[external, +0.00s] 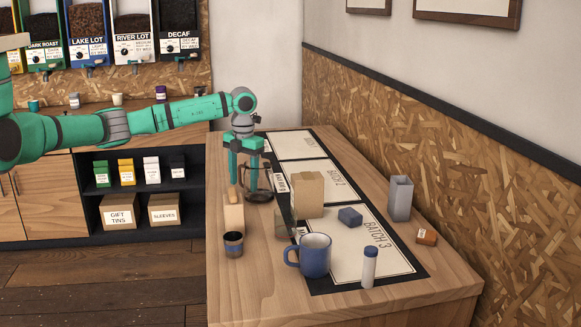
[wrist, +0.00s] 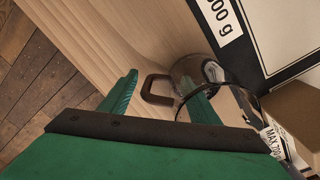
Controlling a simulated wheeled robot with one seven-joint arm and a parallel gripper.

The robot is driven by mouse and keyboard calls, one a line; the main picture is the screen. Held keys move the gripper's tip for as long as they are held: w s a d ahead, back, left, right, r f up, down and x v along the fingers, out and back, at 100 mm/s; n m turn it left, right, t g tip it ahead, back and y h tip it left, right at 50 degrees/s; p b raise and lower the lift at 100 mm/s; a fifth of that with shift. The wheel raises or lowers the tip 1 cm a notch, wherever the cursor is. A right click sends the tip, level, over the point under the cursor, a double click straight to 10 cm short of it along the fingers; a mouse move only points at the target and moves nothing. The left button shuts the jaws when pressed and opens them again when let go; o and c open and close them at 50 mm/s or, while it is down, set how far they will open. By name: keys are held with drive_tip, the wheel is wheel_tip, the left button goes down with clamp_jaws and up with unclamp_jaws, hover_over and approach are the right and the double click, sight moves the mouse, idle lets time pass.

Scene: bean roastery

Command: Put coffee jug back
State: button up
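The coffee jug (external: 262,186) is clear glass with a dark rim. It stands on the wooden table beside the left edge of the batch mat (external: 416,280). In the wrist view the jug (wrist: 222,76) is at upper right, its brown handle (wrist: 148,96) pointing left. My gripper (external: 244,186) is open and points down at the jug's handle side. In the wrist view my gripper's green fingers (wrist: 160,80) are spread, with the handle showing between them. The right finger covers part of the jug. I cannot tell whether either finger touches it.
Close in front are a wooden block-like item (external: 234,213), a dark cup (external: 233,245) and a kraft bag (external: 308,196). Nearer stand a blue mug (external: 314,257) and a white tube (external: 368,270). A grey canister (external: 400,198) stands right. The table's front-right corner is clear.

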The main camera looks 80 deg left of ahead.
drive_tip(key=r, duration=1.2)
drive_tip(key=shift+w+d+r, duration=0.2)
